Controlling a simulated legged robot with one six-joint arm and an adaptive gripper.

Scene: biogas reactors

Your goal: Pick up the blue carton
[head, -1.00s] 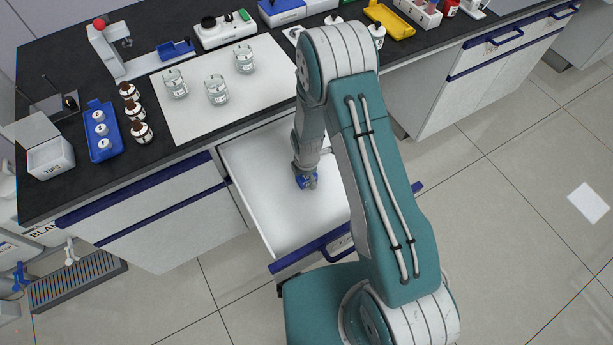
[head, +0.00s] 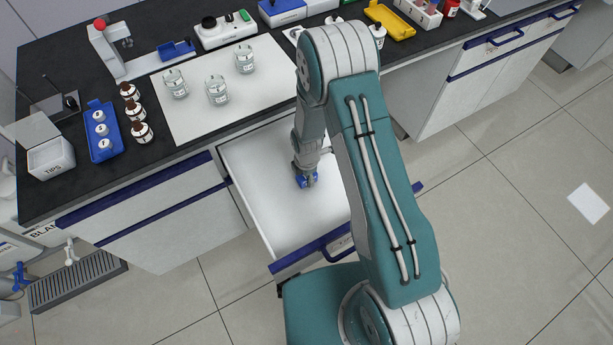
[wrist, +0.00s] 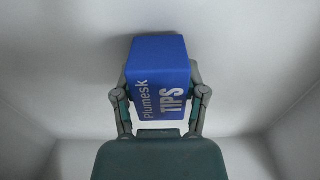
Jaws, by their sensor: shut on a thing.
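The blue carton (wrist: 160,75), printed "Plumesk TIPS", sits between the two fingers of my gripper (wrist: 160,95) in the wrist view. A finger presses each side of it, so the gripper is shut on it. In the head view the carton (head: 303,182) is a small blue patch at the tip of my gripper (head: 307,178), inside the open white drawer (head: 265,215). My gripper hides part of it there. I cannot tell whether the carton touches the drawer floor.
The drawer walls surround my gripper, and its blue-handled front (head: 300,257) juts over the floor. The dark bench (head: 75,65) above holds glass jars (head: 217,90), brown bottles (head: 141,131), a blue tray (head: 104,140) and a white tips box (head: 50,158).

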